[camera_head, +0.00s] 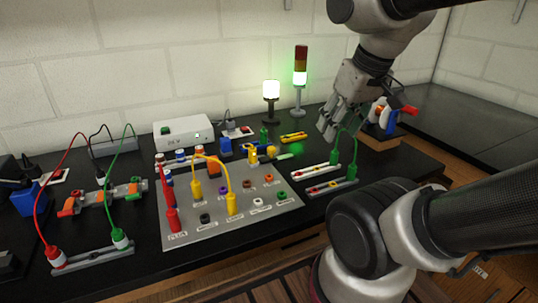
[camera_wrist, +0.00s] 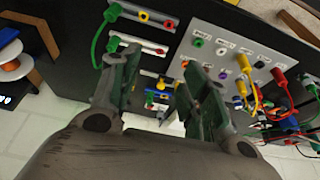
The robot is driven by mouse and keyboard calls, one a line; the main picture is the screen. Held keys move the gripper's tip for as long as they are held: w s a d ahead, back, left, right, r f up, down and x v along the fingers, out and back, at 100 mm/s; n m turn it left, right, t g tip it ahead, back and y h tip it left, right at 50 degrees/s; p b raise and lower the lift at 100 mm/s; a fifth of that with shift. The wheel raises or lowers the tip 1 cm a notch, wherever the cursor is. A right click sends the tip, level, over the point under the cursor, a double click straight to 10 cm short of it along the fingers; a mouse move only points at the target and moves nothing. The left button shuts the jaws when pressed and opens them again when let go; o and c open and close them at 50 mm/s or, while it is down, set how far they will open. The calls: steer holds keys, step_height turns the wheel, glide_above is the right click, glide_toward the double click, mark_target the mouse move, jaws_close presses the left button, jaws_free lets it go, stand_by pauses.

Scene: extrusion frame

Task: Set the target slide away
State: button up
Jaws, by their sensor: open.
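My gripper (camera_head: 328,128) hangs above the right part of the black bench, its fingers apart and nothing visible between them. In the wrist view my gripper (camera_wrist: 162,72) also shows open, with small coloured parts on the bench beyond its tips. No piece is clearly marked as the target slide. Slide-like pieces near my gripper are a pale rail (camera_head: 308,171) with red and green plugs, a similar rail (camera_head: 332,188) in front of it, and a short yellow bar (camera_head: 293,138) behind. A green glow lies on the bench just left of my gripper.
A grey socket panel (camera_head: 222,225) with red and yellow plug leads fills the middle. A white power box (camera_head: 184,133) and two lamps stand behind. A green cable (camera_head: 357,146) arches close to my gripper. An orange and blue spool-like object (camera_head: 383,118) stands to its right.

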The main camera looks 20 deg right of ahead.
steer(key=n+g, duration=0.5)
steer(key=n, duration=0.2)
glide_above(272, 147)
steer(key=s, duration=0.2)
steer(key=f, duration=0.9)
steer(key=shift+w+f, duration=0.2)
steer(key=shift+w, duration=0.05)
steer(key=shift+w+a+r+n+t, duration=0.15)
steer(key=shift+w+r+n+t, duration=0.25)
steer(key=shift+w+r, duration=0.3)
steer(key=shift+n, duration=0.4)
steer(key=shift+f, duration=0.3)
step_height(272, 147, down, 7)
steer(key=shift+f, duration=0.2)
